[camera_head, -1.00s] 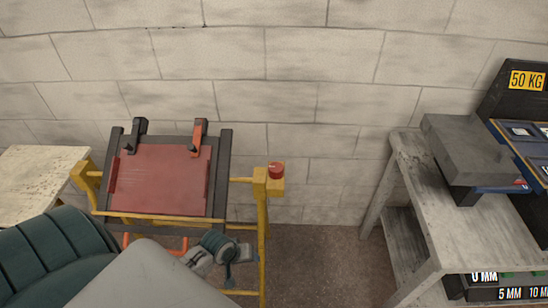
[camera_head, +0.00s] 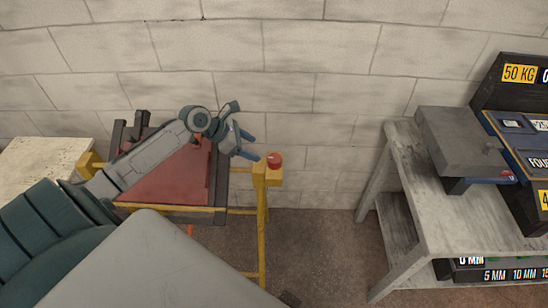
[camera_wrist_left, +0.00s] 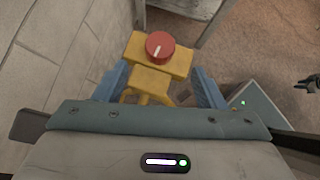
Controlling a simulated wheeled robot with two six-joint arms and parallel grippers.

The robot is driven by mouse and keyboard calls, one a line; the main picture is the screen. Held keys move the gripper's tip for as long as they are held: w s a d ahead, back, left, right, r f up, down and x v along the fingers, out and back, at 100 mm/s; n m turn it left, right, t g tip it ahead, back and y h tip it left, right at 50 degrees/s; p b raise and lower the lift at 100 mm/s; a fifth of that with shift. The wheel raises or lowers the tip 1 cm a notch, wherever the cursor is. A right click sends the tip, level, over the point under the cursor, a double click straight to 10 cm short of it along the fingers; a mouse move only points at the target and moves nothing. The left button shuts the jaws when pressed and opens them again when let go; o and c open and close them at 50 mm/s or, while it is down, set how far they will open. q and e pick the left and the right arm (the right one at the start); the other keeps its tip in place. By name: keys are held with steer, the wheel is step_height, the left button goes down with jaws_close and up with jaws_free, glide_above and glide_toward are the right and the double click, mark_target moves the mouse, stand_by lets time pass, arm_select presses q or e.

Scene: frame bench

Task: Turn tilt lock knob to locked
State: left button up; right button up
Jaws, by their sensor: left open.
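The red tilt lock knob (camera_head: 274,160) sits on top of the yellow post (camera_head: 261,200) at the right side of the frame bench. In the left wrist view the knob (camera_wrist_left: 160,46) is round, with a white pointer line on its top. My left gripper (camera_head: 252,147) is open and empty, just left of the knob and apart from it. In the left wrist view its blue fingers (camera_wrist_left: 160,85) stand on either side of the yellow bracket below the knob. The red panel (camera_head: 165,170) of the bench is partly hidden by my left arm. My right gripper is not clearly seen.
A block wall (camera_head: 300,100) stands close behind the bench. A grey worktable (camera_head: 400,170) with a scale marked 50 KG (camera_head: 519,73) is at the right. A pale table (camera_head: 40,165) is at the left. Open floor (camera_head: 320,245) lies between bench and worktable.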

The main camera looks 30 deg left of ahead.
mark_target(273, 158)
arm_select(q)
steer(key=p+x, duration=0.2)
steer(key=x, duration=0.7)
steer(key=shift+w+d+f, duration=0.15)
steer(key=shift+d+f, duration=0.05)
steer(key=shift+w+d+f, duration=0.2)
steer(key=shift+f, duration=0.25)
steer(key=c, duration=1)
